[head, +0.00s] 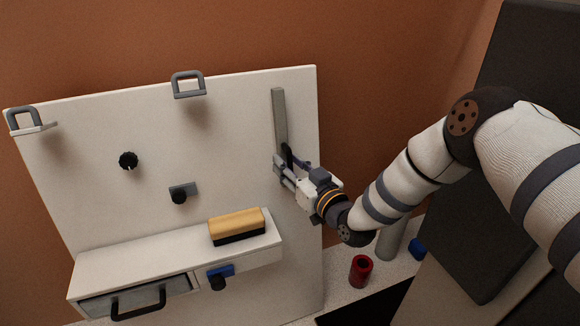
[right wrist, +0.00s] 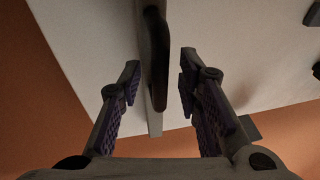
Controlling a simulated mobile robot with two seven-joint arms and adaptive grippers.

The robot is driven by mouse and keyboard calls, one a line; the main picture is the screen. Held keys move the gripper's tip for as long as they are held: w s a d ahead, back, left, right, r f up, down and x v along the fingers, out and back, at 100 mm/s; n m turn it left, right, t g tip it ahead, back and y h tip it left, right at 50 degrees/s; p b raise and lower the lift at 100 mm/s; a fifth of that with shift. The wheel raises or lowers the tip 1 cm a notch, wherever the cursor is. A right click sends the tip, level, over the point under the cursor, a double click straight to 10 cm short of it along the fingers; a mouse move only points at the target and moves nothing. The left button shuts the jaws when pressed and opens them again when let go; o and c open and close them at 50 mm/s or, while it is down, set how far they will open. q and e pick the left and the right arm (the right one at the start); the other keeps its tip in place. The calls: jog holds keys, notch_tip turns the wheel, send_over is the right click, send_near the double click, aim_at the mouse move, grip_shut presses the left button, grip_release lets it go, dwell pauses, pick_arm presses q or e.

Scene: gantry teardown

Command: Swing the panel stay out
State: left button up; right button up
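The panel stay looks to be the long grey bar (head: 280,120) standing upright near the right edge of the white panel (head: 200,140). A dark grip piece at its lower end is mostly hidden by my gripper in the head view. In the right wrist view the dark piece (right wrist: 156,60) and the grey bar (right wrist: 155,122) behind it run between my fingers. My right gripper (head: 280,167) is at the bar's lower end. Its two fingers in the right wrist view (right wrist: 158,85) stand apart, with a gap on each side of the dark piece. My left gripper is not in view.
A red cylinder (head: 361,269) and grey cylinder (head: 391,240) stand right.

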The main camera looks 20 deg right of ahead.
grip_shut()
jog(key=shift+a, duration=0.1)
jog(key=shift+a+r+m+t+h+p, duration=0.15)
jog(key=shift+a+r+m+h, duration=0.25)
jog(key=shift+a+m, duration=0.95)
jog(key=shift+a+r+m+t+h+p, duration=0.1)
jog(key=shift+a+r+m+t+h, duration=0.25)
jog(key=shift+a+m, duration=1)
jog(key=shift+a+r+m+t+h+p, duration=0.1)
jog(key=shift+a+r+m+h, duration=0.25)
jog(key=shift+a+m, duration=0.95)
jog(key=shift+a, duration=0.25)
grip_release()
